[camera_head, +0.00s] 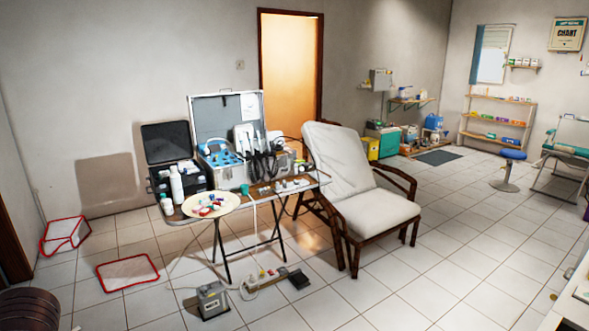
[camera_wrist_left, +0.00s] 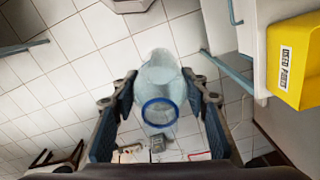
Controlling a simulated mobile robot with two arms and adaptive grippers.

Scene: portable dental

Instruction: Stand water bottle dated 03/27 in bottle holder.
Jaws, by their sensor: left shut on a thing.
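A clear, pale-blue bottle (camera_wrist_left: 160,75) with a blue ring at its near end shows in the left wrist view. My left gripper (camera_wrist_left: 160,84) is shut on it, with one dark finger on each side. Tiled floor lies behind the bottle, so it is held up in the air. No date can be read on it. I cannot make out a bottle holder for certain in either view. Neither gripper shows in the head view, and my right gripper is in no view.
A yellow labelled box (camera_wrist_left: 293,62) and blue-grey rails (camera_wrist_left: 222,68) are right of the bottle in the left wrist view. In the head view, a folding table with dental gear, a reclining chair (camera_head: 365,200), a blue stool (camera_head: 513,154) and shelves (camera_head: 497,119) stand around open tiled floor.

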